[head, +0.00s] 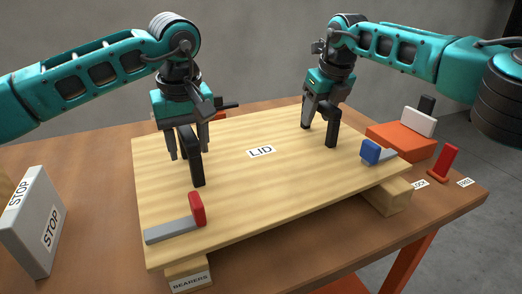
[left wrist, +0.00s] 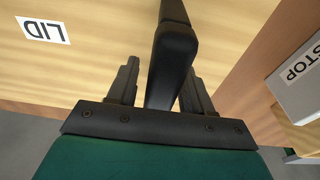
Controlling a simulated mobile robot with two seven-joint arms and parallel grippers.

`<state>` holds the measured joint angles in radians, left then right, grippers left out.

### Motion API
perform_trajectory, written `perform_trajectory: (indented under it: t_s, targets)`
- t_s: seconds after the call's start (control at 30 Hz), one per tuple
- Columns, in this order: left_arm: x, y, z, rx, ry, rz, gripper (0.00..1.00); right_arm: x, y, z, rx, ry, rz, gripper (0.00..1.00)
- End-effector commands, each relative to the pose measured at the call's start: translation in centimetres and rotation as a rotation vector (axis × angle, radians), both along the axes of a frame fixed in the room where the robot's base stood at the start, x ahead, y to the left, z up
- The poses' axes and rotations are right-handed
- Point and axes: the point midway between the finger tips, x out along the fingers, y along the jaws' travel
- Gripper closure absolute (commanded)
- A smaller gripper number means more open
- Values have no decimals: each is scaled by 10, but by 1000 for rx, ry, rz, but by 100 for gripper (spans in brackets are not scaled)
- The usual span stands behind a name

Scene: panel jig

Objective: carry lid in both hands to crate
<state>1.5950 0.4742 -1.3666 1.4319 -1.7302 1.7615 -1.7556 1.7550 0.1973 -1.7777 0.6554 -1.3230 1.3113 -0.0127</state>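The lid (head: 262,190) is a pale wooden panel marked LID, lying flat on wooden bearers; it also shows in the left wrist view (left wrist: 75,75). It has a black handle near each end. My left gripper (head: 188,157) is over the left handle (head: 196,172). In the left wrist view, its fingers are spread on either side of that handle (left wrist: 172,55), with a gap at one finger. My right gripper (head: 319,114) is down at the right handle (head: 331,134); whether its fingers grip is unclear. I cannot identify a crate in either view.
A red-tipped grey clamp (head: 197,209) and a blue-tipped one (head: 370,152) sit at the lid's edges. A grey STOP block (head: 35,225) stands left. An orange base (head: 398,141) with a white block and a red upright (head: 444,161) are right. Bearers (head: 388,200) show underneath.

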Motion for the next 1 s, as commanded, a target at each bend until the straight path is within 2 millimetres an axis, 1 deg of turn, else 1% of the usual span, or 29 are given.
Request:
perform_trajectory:
  t_s: [0.03,0.07,0.5,1.0]
  targets:
    - [0,0,0,0,0,0,55,0,0,0,0,0,0,55]
    - [0,0,0,0,0,0,58,0,0,0,0,0,0,58]
    - [0,0,1,0,0,0,100,0,0,1,0,-1,-1,100]
    - [0,0,1,0,0,0,100,0,-1,1,-1,-1,-3,100]
